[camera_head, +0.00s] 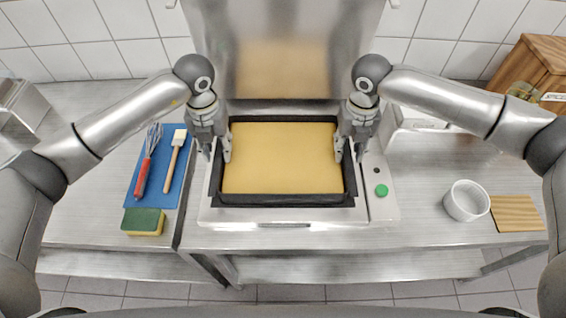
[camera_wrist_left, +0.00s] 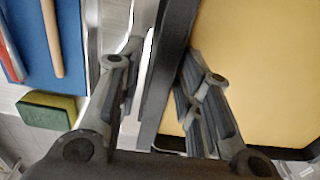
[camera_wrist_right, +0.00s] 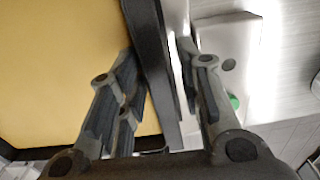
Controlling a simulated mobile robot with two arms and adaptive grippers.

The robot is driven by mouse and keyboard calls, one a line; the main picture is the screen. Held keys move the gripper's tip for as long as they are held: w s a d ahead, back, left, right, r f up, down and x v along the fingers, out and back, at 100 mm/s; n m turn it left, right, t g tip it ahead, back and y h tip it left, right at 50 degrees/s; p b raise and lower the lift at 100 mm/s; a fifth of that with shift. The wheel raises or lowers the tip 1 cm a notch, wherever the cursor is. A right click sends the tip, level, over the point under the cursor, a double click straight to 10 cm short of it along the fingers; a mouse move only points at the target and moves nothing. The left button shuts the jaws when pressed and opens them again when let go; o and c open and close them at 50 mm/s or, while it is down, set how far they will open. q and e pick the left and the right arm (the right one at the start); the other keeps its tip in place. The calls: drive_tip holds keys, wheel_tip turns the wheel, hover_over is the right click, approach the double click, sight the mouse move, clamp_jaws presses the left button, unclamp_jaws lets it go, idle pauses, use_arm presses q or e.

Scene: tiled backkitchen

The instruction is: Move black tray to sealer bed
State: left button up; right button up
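The black tray (camera_head: 282,199), with a flat yellow filling, sits level on the sealer bed (camera_head: 298,214), inside its dark frame. The sealer's steel lid (camera_head: 285,50) stands raised behind it. My left gripper (camera_head: 217,155) is at the tray's left wall, with one finger inside and one outside; the left wrist view shows the tray wall (camera_wrist_left: 172,75) between open fingers with gaps. My right gripper (camera_head: 348,155) straddles the right wall likewise; in the right wrist view the wall (camera_wrist_right: 152,50) runs between its open fingers. The tray's underside is hidden.
A green button (camera_head: 382,190) is on the sealer's right. A white cup (camera_head: 466,201) and wooden board (camera_head: 515,213) are farther right.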

use_arm(q)
drive_tip(key=shift+d, duration=0.1)
use_arm(e)
drive_tip(key=shift+a, duration=0.1)
use_arm(q)
drive_tip(key=shift+r, duration=0.35)
use_arm(e)
drive_tip(key=shift+r, duration=0.2)
use_arm(q)
wheel_tip(320, 180, up, 11)
drive_tip(key=shift+r, duration=0.15)
use_arm(e)
wheel_tip(320, 180, up, 12)
drive_tip(key=shift+f, duration=0.15)
drive_tip(key=shift+f, duration=0.1)
idle(0.4)
